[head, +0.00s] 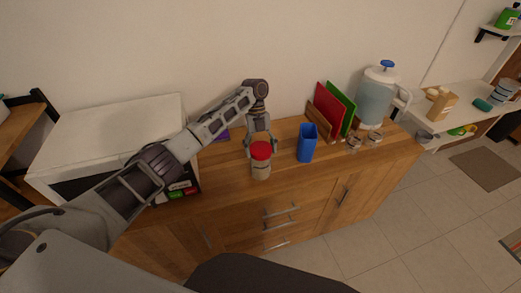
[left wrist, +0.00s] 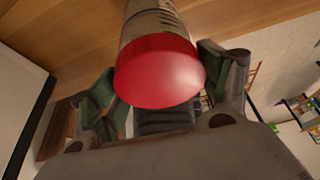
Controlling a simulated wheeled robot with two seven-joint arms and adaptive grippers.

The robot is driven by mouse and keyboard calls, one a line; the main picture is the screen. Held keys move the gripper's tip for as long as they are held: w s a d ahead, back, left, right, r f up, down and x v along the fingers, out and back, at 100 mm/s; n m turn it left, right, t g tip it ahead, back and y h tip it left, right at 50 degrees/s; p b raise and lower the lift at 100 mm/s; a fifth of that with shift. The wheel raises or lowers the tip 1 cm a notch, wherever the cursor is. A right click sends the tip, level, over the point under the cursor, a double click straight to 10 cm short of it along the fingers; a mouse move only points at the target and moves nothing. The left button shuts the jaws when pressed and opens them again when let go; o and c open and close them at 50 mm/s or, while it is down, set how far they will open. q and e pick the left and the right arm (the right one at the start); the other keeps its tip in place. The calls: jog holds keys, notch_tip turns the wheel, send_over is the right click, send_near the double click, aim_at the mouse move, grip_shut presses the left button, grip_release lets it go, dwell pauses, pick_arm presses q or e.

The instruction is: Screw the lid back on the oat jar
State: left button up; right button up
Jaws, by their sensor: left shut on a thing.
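The oat jar (head: 261,171) stands upright near the front edge of the wooden cabinet top. The red lid (head: 261,151) sits on the jar's mouth; I cannot tell how far it is screwed down. My left gripper (head: 261,146) comes from behind and above, with one finger on each side of the lid, shut on it. In the left wrist view the red lid (left wrist: 160,72) lies between the two fingers of the left gripper (left wrist: 166,86), and the jar body (left wrist: 150,22) extends beyond it. My right gripper is not in view.
A blue cup (head: 307,144) stands right of the jar. Beyond it are a rack with red (head: 328,110) and green boards, small glass jars (head: 355,141) and a large dispenser (head: 376,97). A white box-like appliance (head: 105,135) is on the left. Some cabinet top around the jar is clear.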

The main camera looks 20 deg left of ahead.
pick_arm(q)
jog(key=shift+f, duration=0.1)
jog(key=o, duration=1.2)
jog(key=shift+c, duration=0.2)
jog(key=v, duration=1.2)
